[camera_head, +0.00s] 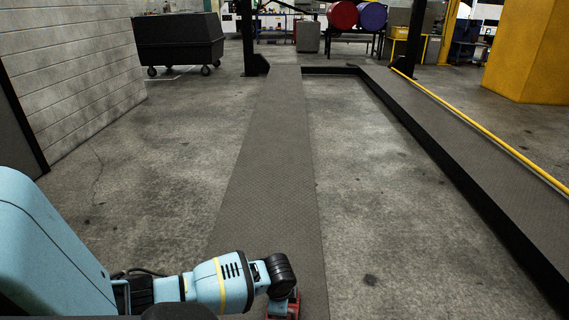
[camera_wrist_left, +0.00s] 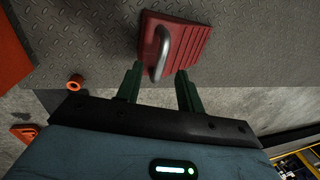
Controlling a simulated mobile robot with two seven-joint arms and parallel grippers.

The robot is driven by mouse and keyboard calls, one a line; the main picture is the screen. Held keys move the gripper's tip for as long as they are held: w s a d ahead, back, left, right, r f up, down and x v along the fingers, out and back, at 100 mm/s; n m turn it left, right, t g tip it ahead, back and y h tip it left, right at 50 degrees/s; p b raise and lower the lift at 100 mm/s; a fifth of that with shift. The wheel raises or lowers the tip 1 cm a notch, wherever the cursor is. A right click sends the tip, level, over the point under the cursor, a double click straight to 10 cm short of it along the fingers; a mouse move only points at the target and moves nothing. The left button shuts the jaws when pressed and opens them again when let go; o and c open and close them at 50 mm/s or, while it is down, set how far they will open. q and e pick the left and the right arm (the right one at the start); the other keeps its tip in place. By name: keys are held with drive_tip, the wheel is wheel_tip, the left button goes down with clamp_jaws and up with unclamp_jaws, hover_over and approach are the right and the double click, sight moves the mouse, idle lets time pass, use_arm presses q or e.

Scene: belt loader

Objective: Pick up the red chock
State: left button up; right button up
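The red chock (camera_wrist_left: 190,45) is a ridged wedge with a curved grey metal handle (camera_wrist_left: 162,45). It rests on the grey textured plate at the top of the left wrist view. In the head view only a bit of the chock (camera_head: 294,307) shows at the bottom edge, mostly hidden by my left wrist. My left gripper (camera_wrist_left: 160,80) has its two dark green fingers apart, one on each side of the handle's near end in the picture. I see no finger closed on the handle. My right gripper is in neither view.
A long grey plate runway (camera_head: 272,150) runs ahead over the concrete floor. A raised track with a yellow rail (camera_head: 500,143) lies right. A black wheeled bin (camera_head: 178,42) stands back left by a block wall. An orange ring (camera_wrist_left: 75,83) shows in the wrist view.

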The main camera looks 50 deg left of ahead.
use_arm(q)
drive_tip(key=f, duration=0.1)
drive_tip(key=f+b, duration=0.1)
drive_tip(key=f, duration=0.1)
drive_tip(key=shift+w+a, duration=0.2)
drive_tip(key=shift+r, duration=0.1)
clamp_jaws()
drive_tip(key=shift+r, duration=0.1)
